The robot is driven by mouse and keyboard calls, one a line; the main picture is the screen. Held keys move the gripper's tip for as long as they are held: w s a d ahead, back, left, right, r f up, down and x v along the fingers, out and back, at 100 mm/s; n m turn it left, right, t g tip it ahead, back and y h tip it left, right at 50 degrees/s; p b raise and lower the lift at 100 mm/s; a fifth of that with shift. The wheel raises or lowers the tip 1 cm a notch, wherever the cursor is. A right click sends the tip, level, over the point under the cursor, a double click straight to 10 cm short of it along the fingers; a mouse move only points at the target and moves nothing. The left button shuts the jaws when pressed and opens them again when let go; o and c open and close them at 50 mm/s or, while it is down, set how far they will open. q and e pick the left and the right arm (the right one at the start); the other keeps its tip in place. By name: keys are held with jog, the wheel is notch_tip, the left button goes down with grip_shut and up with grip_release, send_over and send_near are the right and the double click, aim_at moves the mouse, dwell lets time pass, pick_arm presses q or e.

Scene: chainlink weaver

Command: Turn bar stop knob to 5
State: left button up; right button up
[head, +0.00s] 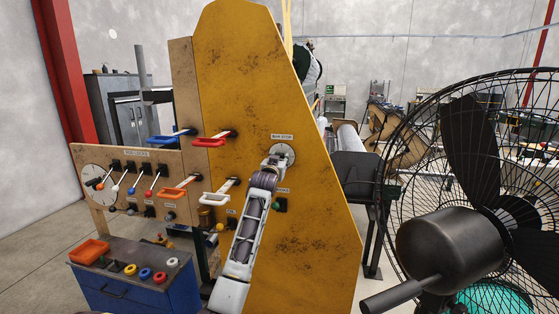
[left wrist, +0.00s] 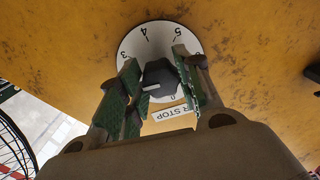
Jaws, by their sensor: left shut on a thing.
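The bar stop dial (head: 287,151) is a round white plate on the yellow panel, under a "BAR STOP" label (head: 282,137). In the left wrist view the dial (left wrist: 152,29) appears upside down, with 4 and 5 readable at its top edge. The dark bar stop knob (left wrist: 161,73) sits at its middle. The knob's white mark (left wrist: 151,87) points left, toward a part of the scale hidden by a finger; the number there cannot be read. My left gripper (head: 273,162) is shut on the knob, with green-padded fingers on either side. My right gripper is not in view.
A large black fan (head: 435,248) stands at the right. Levers with blue, red, orange and white handles stick out left of my left arm, including a white one (head: 214,199). A blue cabinet (head: 135,290) with colored knobs stands at lower left.

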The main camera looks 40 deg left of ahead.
pick_arm(q)
jog(key=m+p, duration=1.1)
jog(key=m, duration=1.4)
jog(key=shift+r+m, duration=0.1)
jog(key=shift+m, duration=0.3)
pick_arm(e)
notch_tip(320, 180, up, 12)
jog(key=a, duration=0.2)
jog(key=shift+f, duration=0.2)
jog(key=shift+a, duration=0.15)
